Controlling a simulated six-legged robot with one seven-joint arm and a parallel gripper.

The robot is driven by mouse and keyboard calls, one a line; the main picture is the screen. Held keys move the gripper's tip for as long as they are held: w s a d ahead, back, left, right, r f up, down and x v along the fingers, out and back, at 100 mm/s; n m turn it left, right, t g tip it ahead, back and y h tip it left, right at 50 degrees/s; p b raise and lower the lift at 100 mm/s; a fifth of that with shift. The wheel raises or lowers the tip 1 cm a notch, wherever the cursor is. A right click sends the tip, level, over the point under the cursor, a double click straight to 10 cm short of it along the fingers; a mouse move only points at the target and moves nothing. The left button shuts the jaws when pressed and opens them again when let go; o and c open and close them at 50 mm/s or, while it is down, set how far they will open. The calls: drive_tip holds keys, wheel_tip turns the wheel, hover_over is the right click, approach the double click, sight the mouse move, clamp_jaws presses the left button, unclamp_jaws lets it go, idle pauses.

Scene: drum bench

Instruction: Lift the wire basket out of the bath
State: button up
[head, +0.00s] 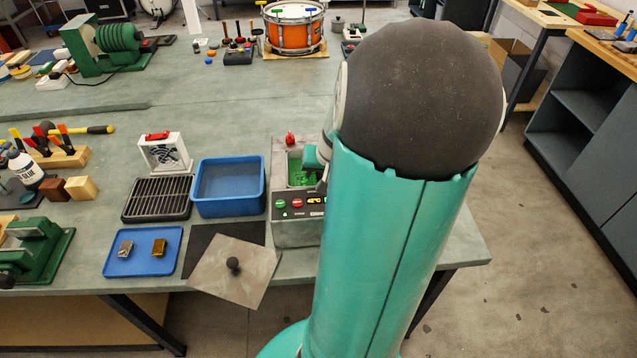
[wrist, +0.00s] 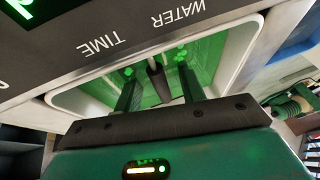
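The bath (head: 290,230) is a grey metal unit with lit buttons at the bench's front right. Its top is open and the inside glows green in the head view. In the wrist view its pale rim (wrist: 240,52) surrounds the green interior. A dark upright piece, apparently the basket's handle (wrist: 156,80), stands between my fingers. The basket's wire body is not clear. My gripper (wrist: 157,66) points down into the bath opening, with its two dark fingers spread and a gap either side of the handle. In the head view my arm hides the fingers and the bath's right side.
A blue tub (head: 229,190) stands close left of the bath. A black drain rack (head: 157,199) and a small white fan (head: 164,153) are farther left. A square lid (head: 250,262) with a knob overhangs the front edge. A blue tray (head: 143,265) holds two small blocks.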

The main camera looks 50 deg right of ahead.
clamp_jaws()
idle(0.3)
wheel_tip(320, 180, up, 10)
drive_tip(key=shift+f, duration=0.1)
idle(0.4)
drive_tip(key=shift+r, duration=0.2)
idle(0.3)
